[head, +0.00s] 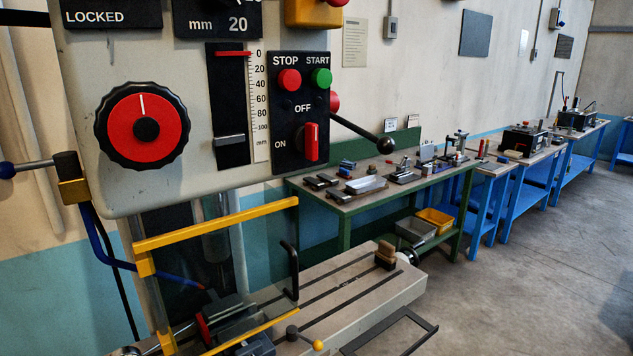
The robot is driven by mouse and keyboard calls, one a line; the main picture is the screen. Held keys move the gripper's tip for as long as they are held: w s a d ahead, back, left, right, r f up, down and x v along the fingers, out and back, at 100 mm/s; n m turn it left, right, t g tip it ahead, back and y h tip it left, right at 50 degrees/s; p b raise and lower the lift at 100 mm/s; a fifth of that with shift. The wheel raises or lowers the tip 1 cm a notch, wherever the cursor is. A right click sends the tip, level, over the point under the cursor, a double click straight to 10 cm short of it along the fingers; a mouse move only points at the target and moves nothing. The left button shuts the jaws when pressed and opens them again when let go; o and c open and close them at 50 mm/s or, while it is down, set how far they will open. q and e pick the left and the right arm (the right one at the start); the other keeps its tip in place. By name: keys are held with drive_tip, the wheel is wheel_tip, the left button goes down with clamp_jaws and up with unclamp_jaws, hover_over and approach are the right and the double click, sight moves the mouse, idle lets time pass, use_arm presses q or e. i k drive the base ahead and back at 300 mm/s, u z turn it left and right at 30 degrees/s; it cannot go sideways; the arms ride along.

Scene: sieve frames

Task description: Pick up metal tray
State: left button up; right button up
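A shallow silver metal tray (366,185) lies on top of the green-framed workbench (345,206), toward its near left part. It is small in the head view, and I cannot tell whether anything is in it. Neither of my grippers shows in the head view.
A large drill press (215,155) fills the left foreground, with its slotted table (350,300) low in front of the workbench. Small metal parts lie around the tray. A grey bin (415,232) and a yellow bin (435,218) sit on the lower shelf. Open floor (530,290) is at right.

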sight(359, 186)
drive_tip(key=u, duration=1.4)
drive_tip(key=i, duration=0.1)
drive_tip(key=z, duration=2.8)
drive_tip(key=i, duration=5.6)
